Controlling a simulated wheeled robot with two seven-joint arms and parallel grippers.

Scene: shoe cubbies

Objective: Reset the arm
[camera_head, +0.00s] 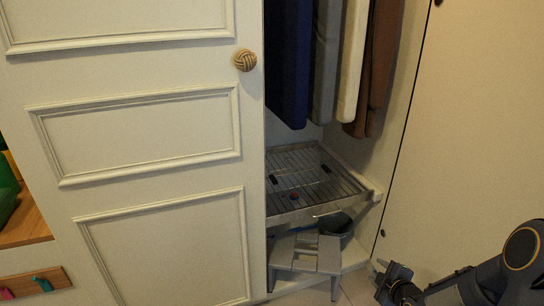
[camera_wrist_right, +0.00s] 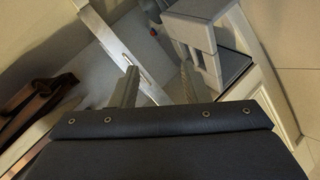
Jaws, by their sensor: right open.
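My right arm (camera_head: 483,280) comes in at the lower right of the head view. Its gripper (camera_head: 391,279) is low in front of the right-hand panel, to the right of the open closet. In the right wrist view the two fingers of the right gripper (camera_wrist_right: 157,88) stand apart with nothing between them. A grey step stool (camera_wrist_right: 195,35) and a metal rail show beyond the fingers, apart from them as far as I can tell. My left gripper is in neither view.
A white door (camera_head: 140,125) with a woven knob (camera_head: 245,60) fills the left. Inside the closet hang dark blue, grey, cream and brown garments above a wire rack (camera_head: 310,180). A grey step stool (camera_head: 308,252) and a dark bucket (camera_head: 335,224) stand below. A wooden shelf is at far left.

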